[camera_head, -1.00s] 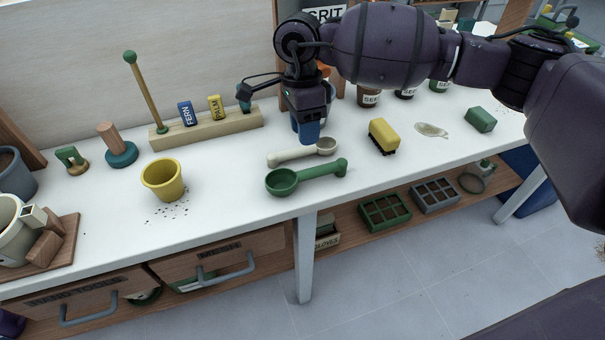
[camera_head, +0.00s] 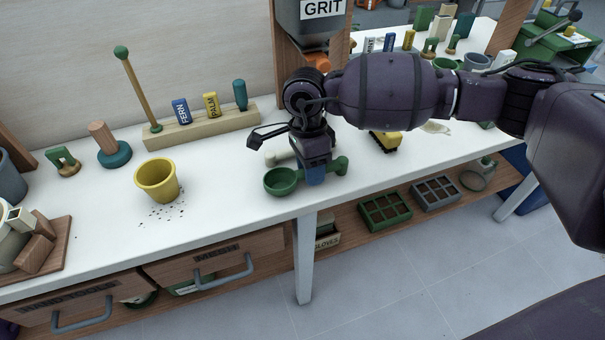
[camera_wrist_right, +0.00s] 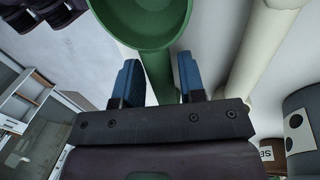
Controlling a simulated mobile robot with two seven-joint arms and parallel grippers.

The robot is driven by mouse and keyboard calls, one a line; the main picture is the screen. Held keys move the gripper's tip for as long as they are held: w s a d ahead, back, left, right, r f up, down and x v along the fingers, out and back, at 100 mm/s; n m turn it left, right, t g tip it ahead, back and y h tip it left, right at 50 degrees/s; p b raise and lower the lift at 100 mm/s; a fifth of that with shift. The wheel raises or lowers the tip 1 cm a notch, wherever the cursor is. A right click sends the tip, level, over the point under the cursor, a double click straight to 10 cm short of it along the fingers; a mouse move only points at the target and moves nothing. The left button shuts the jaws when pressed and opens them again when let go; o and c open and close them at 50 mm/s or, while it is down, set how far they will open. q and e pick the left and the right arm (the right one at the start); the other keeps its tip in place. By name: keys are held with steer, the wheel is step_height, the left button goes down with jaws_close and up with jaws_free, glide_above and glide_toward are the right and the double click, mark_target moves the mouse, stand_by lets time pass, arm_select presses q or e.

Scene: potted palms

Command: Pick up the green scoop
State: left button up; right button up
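The green scoop (camera_head: 282,182) lies on the white bench near its front edge, bowl to the left. Its handle runs right behind my right gripper (camera_head: 315,177), and the knobbed end (camera_head: 341,165) shows past it. In the right wrist view the green scoop (camera_wrist_right: 145,22) has its bowl at the top, and its handle runs down between the two blue fingers of my right gripper (camera_wrist_right: 160,78). The fingers are apart, one on each side of the handle. Whether they touch it is not clear. My left gripper is not in view.
A cream scoop (camera_head: 277,158) lies just behind the green one, partly hidden by my arm; it also shows in the wrist view (camera_wrist_right: 262,50). A yellow pot (camera_head: 157,182) stands to the left, a yellow brush (camera_head: 386,142) to the right.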

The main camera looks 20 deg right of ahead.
steer(key=shift+f, duration=0.5)
steer(key=shift+s+r, duration=0.1)
steer(key=shift+c, duration=0.5)
steer(key=c, duration=0.5)
